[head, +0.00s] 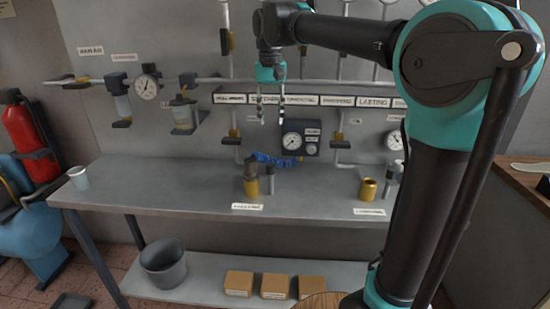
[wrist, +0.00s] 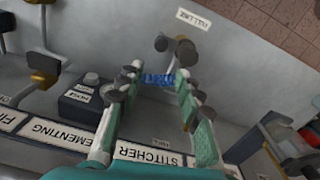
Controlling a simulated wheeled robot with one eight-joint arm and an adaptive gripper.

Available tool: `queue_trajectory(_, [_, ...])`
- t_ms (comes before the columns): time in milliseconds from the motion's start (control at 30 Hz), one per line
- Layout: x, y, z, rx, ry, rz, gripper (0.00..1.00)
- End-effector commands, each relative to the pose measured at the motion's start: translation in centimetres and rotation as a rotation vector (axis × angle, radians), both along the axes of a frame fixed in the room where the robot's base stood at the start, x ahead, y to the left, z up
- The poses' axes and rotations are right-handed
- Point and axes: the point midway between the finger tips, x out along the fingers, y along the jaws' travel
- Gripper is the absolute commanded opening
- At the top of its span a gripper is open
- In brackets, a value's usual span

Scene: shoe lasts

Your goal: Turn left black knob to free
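My gripper (head: 273,121) hangs in front of the panel, fingers pointing down and spread apart with nothing between them; it also shows in the wrist view (wrist: 150,90). Below and right of it, a dark control box (head: 300,138) carries a round gauge, labels and a small knob (head: 311,148); the wrist view shows this box (wrist: 85,97) left of the fingers. A dark knob on a yellow-collared valve (head: 232,139) sits left of the box. I cannot tell which of these is the left black knob or read its setting. My gripper touches none of them.
A grey bench (head: 150,185) runs below the panel. A coiled blue hose (head: 272,159) and an upright fitting with a brass base (head: 251,187) stand near the gripper. The left bench is mostly clear.

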Motion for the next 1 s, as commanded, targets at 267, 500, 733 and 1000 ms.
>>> queue_trajectory(267, [0.0,0.5,-1.3,-0.004,0.008,0.002,0.36])
queue_trajectory(500, [0.0,0.5,-6.0,-0.004,0.007,0.002,0.36])
queue_trajectory(733, [0.0,0.4,-10.6,-0.004,0.007,0.002,0.36])
queue_trajectory(1000, [0.0,0.4,-15.0,-0.004,0.007,0.002,0.36])
